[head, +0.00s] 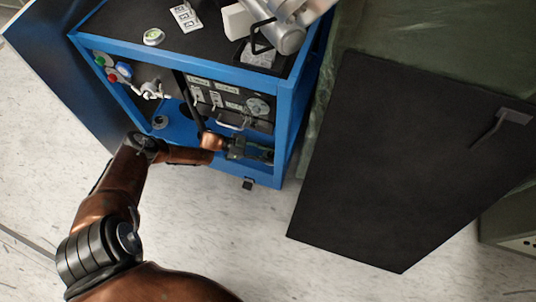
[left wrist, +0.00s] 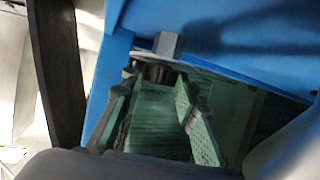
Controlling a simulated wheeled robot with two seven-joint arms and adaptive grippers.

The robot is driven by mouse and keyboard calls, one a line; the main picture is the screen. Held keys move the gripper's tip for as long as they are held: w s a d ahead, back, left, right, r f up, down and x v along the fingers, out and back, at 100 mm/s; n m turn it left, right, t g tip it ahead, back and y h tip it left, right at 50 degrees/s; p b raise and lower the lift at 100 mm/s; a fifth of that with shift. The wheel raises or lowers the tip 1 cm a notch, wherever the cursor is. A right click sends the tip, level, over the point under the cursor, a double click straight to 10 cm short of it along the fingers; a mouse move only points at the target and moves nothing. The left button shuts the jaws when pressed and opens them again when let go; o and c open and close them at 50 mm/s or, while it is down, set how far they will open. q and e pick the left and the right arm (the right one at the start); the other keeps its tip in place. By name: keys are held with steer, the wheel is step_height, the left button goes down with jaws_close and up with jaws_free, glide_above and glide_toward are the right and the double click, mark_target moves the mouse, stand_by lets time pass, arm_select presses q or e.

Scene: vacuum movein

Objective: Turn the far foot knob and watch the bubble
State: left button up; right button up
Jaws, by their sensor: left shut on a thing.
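The blue cart (head: 284,130) stands at upper middle in the head view. A round level with a green centre (head: 153,37) lies on its black top; the bubble is too small to read. My left gripper (head: 262,152) reaches into the cart's low right part, under the instrument panel. In the left wrist view its two fingers (left wrist: 157,88) are closed about a dark ridged knob (left wrist: 154,73) below a grey post and the blue frame. The knob is mostly hidden in the head view. My right gripper is not in view.
A small dark foot (head: 248,184) shows at the cart's front right corner. A blue panel (head: 62,70) stands out at left. A large dark panel (head: 400,160) with a handle is at right. Metal pipework (head: 288,38) sits on the cart top. The pale floor in front is clear.

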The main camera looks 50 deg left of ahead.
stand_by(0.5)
arm_select(q)
steer(key=o, duration=0.9)
steer(key=shift+w, duration=0.1)
steer(key=v, duration=1.2)
steer(key=shift+w+a, duration=0.1)
steer(key=shift+w, duration=0.05)
